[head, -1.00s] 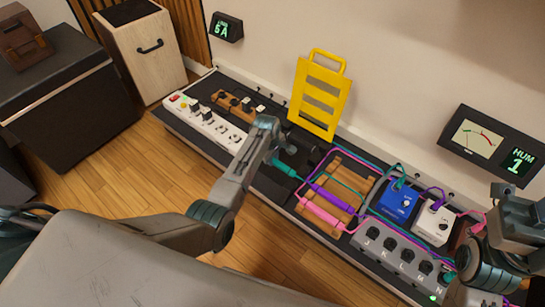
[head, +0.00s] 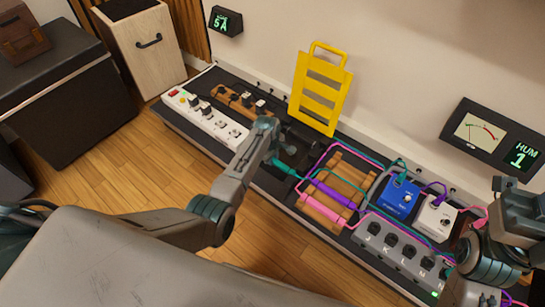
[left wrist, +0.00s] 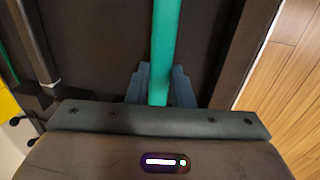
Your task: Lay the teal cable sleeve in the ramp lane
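The teal cable sleeve (head: 285,168) lies along the dark board, left of the wooden ramp (head: 350,172). In the left wrist view the sleeve (left wrist: 163,45) runs straight between my left fingers. My left gripper (left wrist: 161,88) looks closed on it, a finger against each side. In the head view my left gripper (head: 287,153) is beside the ramp, its fingertips partly hidden. A purple sleeve (head: 332,194) and a pink sleeve (head: 322,213) lie across the ramp. My right arm's end (head: 520,210) is at the right edge; its fingertips cannot be made out.
A yellow slotted panel (head: 320,90) stands behind the board. A white power strip (head: 215,122) is on the left; blue (head: 398,197) and white (head: 435,217) pedals and a grey switch unit (head: 395,245) are on the right. Thin coloured cables run around the ramp.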

